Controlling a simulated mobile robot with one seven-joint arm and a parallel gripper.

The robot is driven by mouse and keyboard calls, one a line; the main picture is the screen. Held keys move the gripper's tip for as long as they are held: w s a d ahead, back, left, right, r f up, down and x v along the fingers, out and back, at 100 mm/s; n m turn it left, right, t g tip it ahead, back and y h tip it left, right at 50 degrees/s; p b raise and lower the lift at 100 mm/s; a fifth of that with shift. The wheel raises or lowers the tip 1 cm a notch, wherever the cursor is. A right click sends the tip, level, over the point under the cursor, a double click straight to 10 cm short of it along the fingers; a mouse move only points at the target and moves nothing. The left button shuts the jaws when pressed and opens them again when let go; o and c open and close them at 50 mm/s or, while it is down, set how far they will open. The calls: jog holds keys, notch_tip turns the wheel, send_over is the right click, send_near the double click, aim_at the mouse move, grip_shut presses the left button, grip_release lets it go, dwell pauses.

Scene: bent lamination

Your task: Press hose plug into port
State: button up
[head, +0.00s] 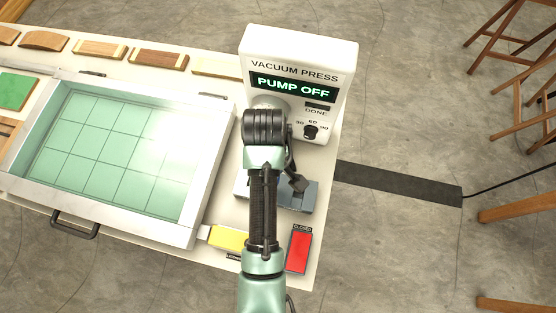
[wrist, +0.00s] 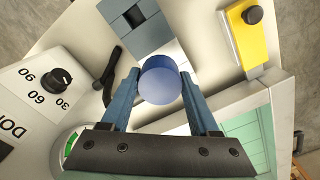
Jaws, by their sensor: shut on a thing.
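In the wrist view, my gripper (wrist: 162,76) has its two blue fingers on either side of a round blue piece, the hose plug (wrist: 160,88), and is shut on it. The plug's round end faces the camera; its far end is hidden. A blue-grey block (wrist: 155,30) with a dark square opening lies just beyond the fingertips, apart from the plug as far as I can tell. The block also shows in the head view (head: 306,197), partly covered by my arm. Which opening is the port, I cannot tell. My fingers are hidden in the head view.
The vacuum press box (head: 298,50) reads "PUMP OFF". A framed tray (head: 195,185) with a green gridded bed lies left. A yellow block (head: 229,238) and a red block (head: 299,250) sit at the front. A black lever (wrist: 110,78) stands near the left finger. Wood pieces (head: 158,59) line the back.

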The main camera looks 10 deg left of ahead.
jog(key=a, duration=0.4)
jog(key=shift+a+p, duration=0.25)
jog(key=shift+p, duration=0.05)
jog(key=shift+f, duration=0.15)
dwell(0.3)
jog(key=shift+f+b, duration=0.35)
jog(key=shift+f, duration=0.4)
jog(key=shift+f+b, duration=1.1)
jog(key=shift+f, duration=0.85)
dwell(2.1)
jog(key=o, duration=1.5)
jog(key=shift+r, duration=0.1)
